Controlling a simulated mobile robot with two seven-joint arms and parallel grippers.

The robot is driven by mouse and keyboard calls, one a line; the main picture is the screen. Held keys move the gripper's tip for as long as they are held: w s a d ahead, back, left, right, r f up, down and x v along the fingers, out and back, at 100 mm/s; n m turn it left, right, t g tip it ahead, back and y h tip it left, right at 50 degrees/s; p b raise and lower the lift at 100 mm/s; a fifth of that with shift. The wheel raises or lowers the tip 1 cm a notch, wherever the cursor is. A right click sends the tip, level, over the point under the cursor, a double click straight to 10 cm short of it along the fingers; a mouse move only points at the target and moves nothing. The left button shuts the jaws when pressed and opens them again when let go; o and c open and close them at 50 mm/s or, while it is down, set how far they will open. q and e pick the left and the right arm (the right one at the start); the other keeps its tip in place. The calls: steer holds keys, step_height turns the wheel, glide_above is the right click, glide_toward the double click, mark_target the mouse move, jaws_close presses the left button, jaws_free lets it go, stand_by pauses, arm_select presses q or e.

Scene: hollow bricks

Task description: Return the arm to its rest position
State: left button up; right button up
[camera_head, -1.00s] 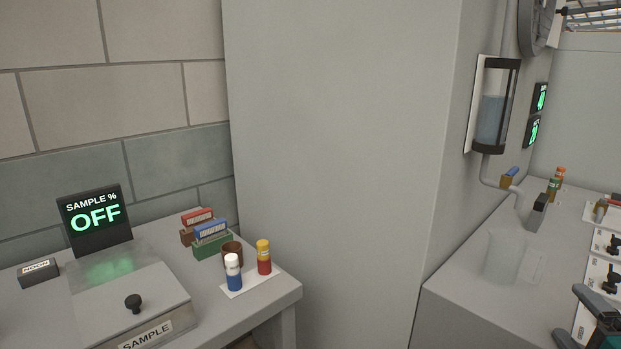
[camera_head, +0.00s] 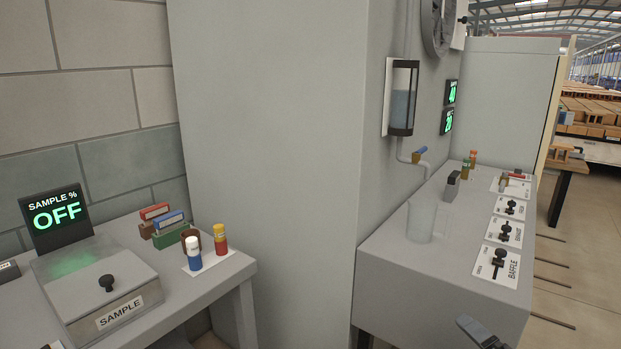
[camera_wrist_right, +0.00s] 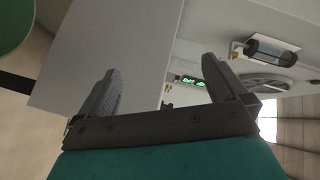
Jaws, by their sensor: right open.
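My right gripper (camera_wrist_right: 162,95) shows in the right wrist view with its two fingers spread apart and nothing between them. Beyond it are the pale wall panel and, upside down, the water cylinder (camera_wrist_right: 272,52) and green displays. My left gripper is not in either view.
The left bench (camera_head: 215,283) bears the SAMPLE box (camera_head: 95,285), an OFF display (camera_head: 56,217) and bottles. Open floor (camera_head: 590,260) lies at right.

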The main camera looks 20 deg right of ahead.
steer(key=s+a+f+n+g+y, duration=0.1)
steer(key=s+a+f+n, duration=0.2)
steer(key=a, duration=0.5)
steer(key=s+a+f+n+g, duration=0.2)
steer(key=s+a+f+n, duration=0.2)
steer(key=a+f+n, duration=0.2)
steer(key=s+a+f+n+g+y, duration=0.1)
steer(key=s+a+f+n+g, duration=0.1)
steer(key=a+n, duration=0.5)
step_height(320, 180, down, 2)
steer(key=s+a, duration=0.1)
steer(key=a, duration=0.1)
steer(key=shift+s+a+f+n+y, duration=0.15)
steer(key=shift+s+a+n+y, duration=0.15)
steer(key=shift+s, duration=0.1)
